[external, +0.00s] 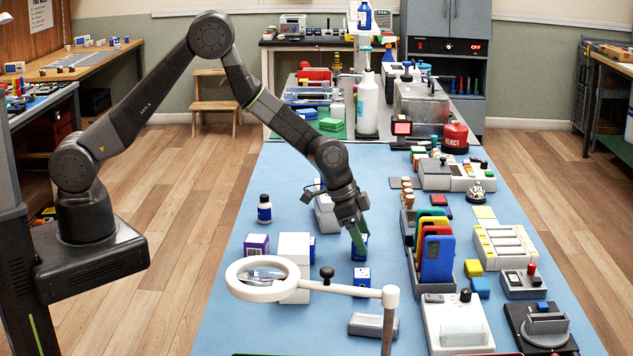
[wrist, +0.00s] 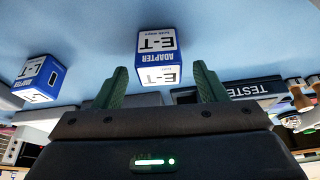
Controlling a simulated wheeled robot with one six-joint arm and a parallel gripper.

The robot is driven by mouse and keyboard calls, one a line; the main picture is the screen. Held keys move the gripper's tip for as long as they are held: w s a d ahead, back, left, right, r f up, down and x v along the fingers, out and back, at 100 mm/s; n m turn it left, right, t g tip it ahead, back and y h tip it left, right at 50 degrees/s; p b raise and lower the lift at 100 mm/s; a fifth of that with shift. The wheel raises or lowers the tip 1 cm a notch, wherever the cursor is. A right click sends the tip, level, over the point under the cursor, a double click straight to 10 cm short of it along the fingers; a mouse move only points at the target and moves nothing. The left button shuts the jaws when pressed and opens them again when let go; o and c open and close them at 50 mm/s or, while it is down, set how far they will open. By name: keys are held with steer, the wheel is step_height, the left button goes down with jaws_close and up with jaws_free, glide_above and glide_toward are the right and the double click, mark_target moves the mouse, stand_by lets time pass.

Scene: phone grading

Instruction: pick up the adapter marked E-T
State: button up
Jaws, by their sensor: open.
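The adapter marked E-T (wrist: 157,55) is a small blue box with white labels. In the wrist view it shows ahead of my gripper (wrist: 159,78), in the gap between the two green fingers, with free space on both sides. The fingers are spread and hold nothing.
Another blue and white box (wrist: 40,78) stands left in the wrist view; its marking is unclear. A magnifier on an arm (external: 330,285) is in front, a white box (external: 293,262) left, a phone rack (external: 432,255) right.

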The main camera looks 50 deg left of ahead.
steer(key=shift+x, duration=1.3)
steer(key=c, duration=1)
steer(key=shift+c, duration=0.2)
